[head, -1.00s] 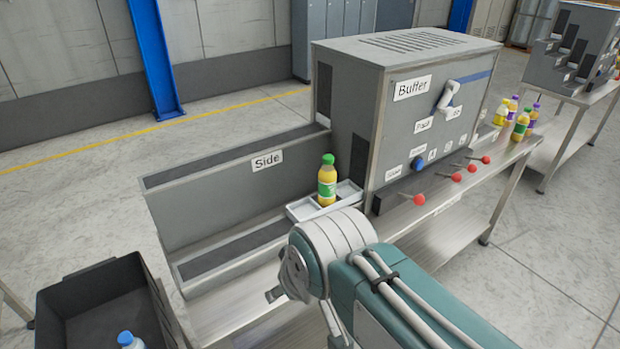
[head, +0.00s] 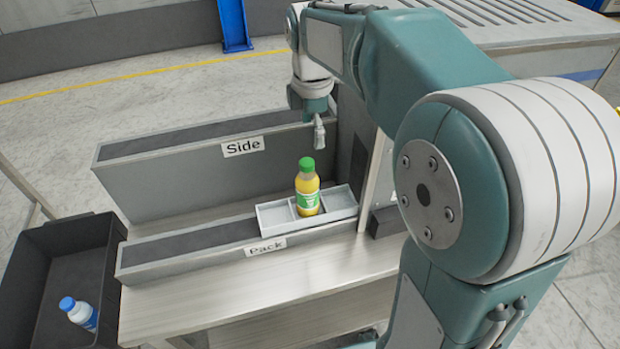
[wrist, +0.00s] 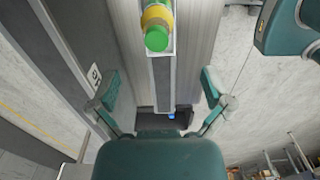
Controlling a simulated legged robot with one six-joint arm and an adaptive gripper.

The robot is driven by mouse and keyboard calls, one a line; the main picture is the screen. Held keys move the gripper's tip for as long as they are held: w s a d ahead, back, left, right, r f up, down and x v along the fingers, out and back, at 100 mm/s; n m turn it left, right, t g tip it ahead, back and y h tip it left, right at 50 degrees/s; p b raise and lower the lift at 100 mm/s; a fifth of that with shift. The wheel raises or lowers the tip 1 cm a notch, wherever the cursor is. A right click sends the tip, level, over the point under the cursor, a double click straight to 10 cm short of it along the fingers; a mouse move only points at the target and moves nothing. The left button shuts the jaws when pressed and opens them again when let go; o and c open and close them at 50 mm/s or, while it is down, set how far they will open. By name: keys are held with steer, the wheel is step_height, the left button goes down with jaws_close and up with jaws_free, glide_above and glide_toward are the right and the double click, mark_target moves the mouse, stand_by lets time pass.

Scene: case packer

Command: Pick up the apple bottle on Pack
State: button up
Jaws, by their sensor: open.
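The apple bottle (head: 307,188) is yellow with a green cap and a green label. It stands upright in the middle compartment of a light grey tray (head: 272,221) on the Pack lane (head: 185,250). In the wrist view the bottle (wrist: 156,27) shows from above at the top of the picture, its green cap nearest. My gripper (head: 319,132) hangs above and behind the bottle in the head view, apart from it. In the wrist view its two fingers (wrist: 160,103) are spread wide with nothing between them.
The taller Side lane (head: 170,170) runs behind the Pack lane. A large grey machine (head: 530,35) stands at the right, partly hidden by my arm. The bench front (head: 200,305) is clear.

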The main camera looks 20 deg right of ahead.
mark_target(307, 161)
steer(key=f, duration=0.5)
steer(key=shift+a, duration=0.4)
steer(key=shift+d+f, duration=0.35)
steer(key=shift+f, duration=0.2)
steer(key=f, duration=0.3)
steer(key=shift+w+a+f, duration=0.25)
steer(key=shift+w+f, duration=0.05)
steer(key=shift+f, duration=0.1)
steer(key=shift+a+f, duration=0.45)
steer(key=shift+d, duration=0.3)
steer(key=c, duration=1.3)
